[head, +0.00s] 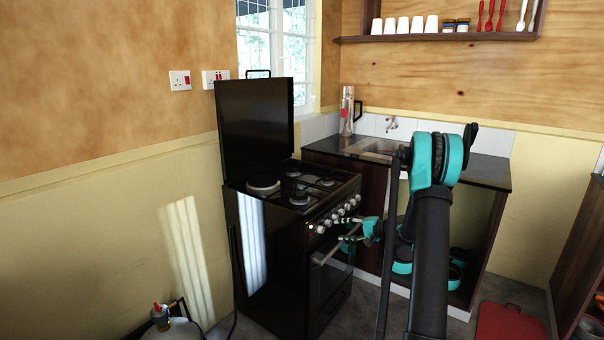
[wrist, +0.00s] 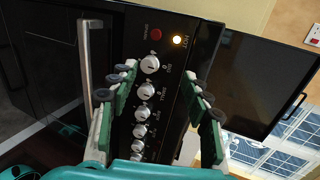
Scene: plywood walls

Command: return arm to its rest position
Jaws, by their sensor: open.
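My arm (head: 430,255) rises from the bottom of the head view, bends at a teal joint, and reaches down toward the stove. My gripper (head: 346,234) is in front of the black stove (head: 268,265), close to the oven door's handle (head: 333,250). In the wrist view my gripper (wrist: 163,88) has its two green fingers spread wide, with nothing between them. The stove's knob panel (wrist: 147,92) shows behind and between the fingers. Whether a finger touches the stove cannot be told. The oven door looks shut, and an orange lamp (wrist: 177,40) glows on the panel.
The stove's lid (head: 254,122) stands upright. A sink counter (head: 485,170) is to the right, with a bottle (head: 347,110) on it. A shelf (head: 440,38) holds white cups. A red object (head: 508,322) is on the floor, and a dark cabinet (head: 585,250) stands at the right edge.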

